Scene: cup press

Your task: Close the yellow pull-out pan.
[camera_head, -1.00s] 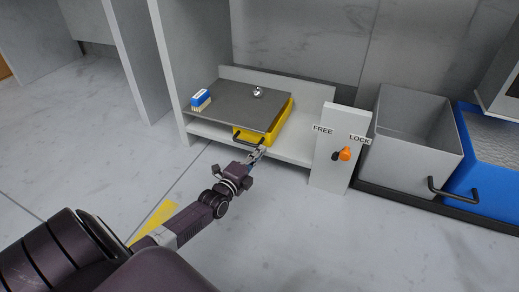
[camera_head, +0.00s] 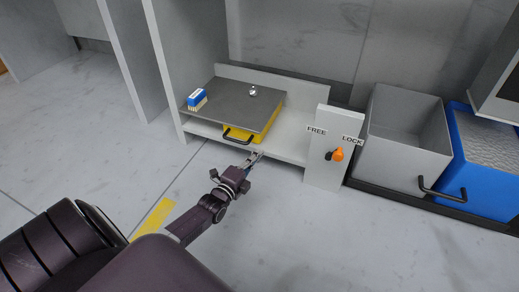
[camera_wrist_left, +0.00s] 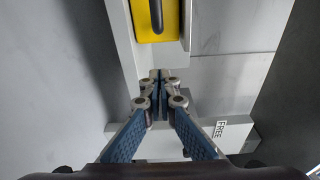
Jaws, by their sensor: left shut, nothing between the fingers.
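The yellow pan (camera_head: 266,127) sits under a dark grey plate (camera_head: 235,105) on the low shelf. Its front with the black handle (camera_head: 237,139) faces me, and a strip of its right side shows; the plate hides most of it. My left gripper (camera_head: 257,155) is shut and empty, just in front of the pan, near the shelf's front edge. In the left wrist view the closed fingertips (camera_wrist_left: 160,78) are apart from the yellow pan (camera_wrist_left: 155,20) and its black handle (camera_wrist_left: 156,14). My right gripper is not in view.
A blue-and-white brush (camera_head: 197,98) and a small silver knob (camera_head: 252,91) are on the plate. A post (camera_head: 330,150) with an orange knob (camera_head: 337,154) and FREE/LOCK labels stands right of the shelf. Grey (camera_head: 405,135) and blue (camera_head: 482,160) bins stand further right. The floor in front is clear.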

